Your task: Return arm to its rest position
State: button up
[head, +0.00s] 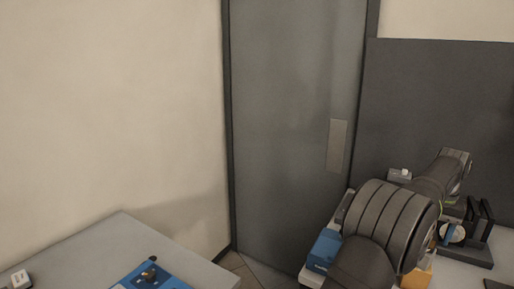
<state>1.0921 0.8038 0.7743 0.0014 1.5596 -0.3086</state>
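My arm (390,225) shows at the lower right as a large dark, ribbed joint. One dark link runs from it down to the bottom edge and another reaches up and right. I can make out no gripper fingers in this view, so what my gripper holds, if anything, cannot be seen.
A grey table (110,245) at lower left bears a blue block with a dark knob (150,273) and a small white piece (20,279). Beside my arm are a blue box (325,248), a small white box (400,175) and a black upright holder (480,225). A grey door (290,120) stands behind.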

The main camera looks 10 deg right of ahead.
notch_tip(320, 180, up, 9)
notch_tip(320, 180, down, 12)
jog(key=shift+r, duration=0.15)
notch_tip(320, 180, up, 4)
jog(key=shift+f, duration=0.2)
jog(key=s+r, duration=0.7)
jog(key=s, duration=0.4)
jog(key=w+a+f+n, duration=0.2)
jog(key=w+a, duration=0.6)
jog(key=w, duration=0.5)
jog(key=w+a+f+n, duration=0.1)
jog(key=w+a+n, duration=0.1)
jog(key=w+a, duration=0.9)
jog(key=w+a+f+n, duration=0.1)
jog(key=w+a+f, duration=0.1)
jog(key=w+a, duration=0.7)
jog(key=w+a+f+n, duration=0.1)
jog(key=w+a+n, duration=0.1)
jog(key=w+a, duration=0.8)
jog(key=a, duration=0.4)
jog(key=shift+w+a+f, duration=0.15)
jog(key=shift+w+f, duration=0.15)
jog(key=shift+f, duration=0.1)
